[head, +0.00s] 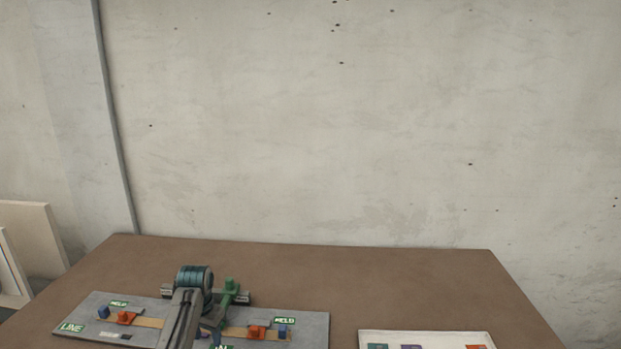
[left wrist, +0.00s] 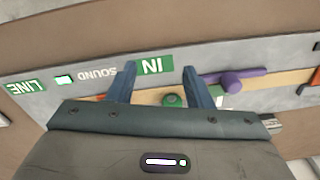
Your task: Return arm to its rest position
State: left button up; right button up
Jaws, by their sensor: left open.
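My left gripper (left wrist: 157,80) is open in the left wrist view, its two blue-grey fingers apart with nothing gripped. It is over the grey board (head: 310,325), which lies at the front left of the table in the head view. A green round knob (left wrist: 173,100) shows between the fingers, and a purple lever (left wrist: 238,78) lies to their right. My left arm (head: 181,322) crosses the board in the head view and hides part of it. A green upright part (head: 229,290) stands just right of the arm. My right gripper is not in view.
The board carries orange blocks (head: 256,332), blue blocks (head: 283,331) and a "LINE" label (head: 72,327). A white tray (head: 485,337) with small coloured pieces lies at the front right. The brown table (head: 400,275) is clear behind them, up to the concrete wall (head: 350,140).

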pick_arm(q)
jog(key=s+a+f+n+t, duration=0.1)
jog(key=s+f, duration=0.4)
jog(key=s, duration=0.5)
jog(key=s+f, duration=0.5)
jog(key=s, duration=0.6)
jog(key=s+d+r+n+t, duration=0.1)
jog(key=s+r, duration=0.2)
jog(key=s, duration=0.9)
jog(key=s+r+t, duration=0.1)
jog(key=s+r, duration=0.2)
jog(key=s, duration=0.8)
notch_tip(320, 180, down, 30)
jog(key=a+g, duration=0.1)
jog(key=a, duration=0.2)
jog(key=s+f+n+g+b, duration=0.1)
jog(key=s+f, duration=1.8)
jog(key=f, duration=0.1)
jog(key=shift+s+a+f+g+y, duration=0.2)
jog(key=shift+a+f+g+y, duration=0.1)
jog(key=shift+a, duration=0.1)
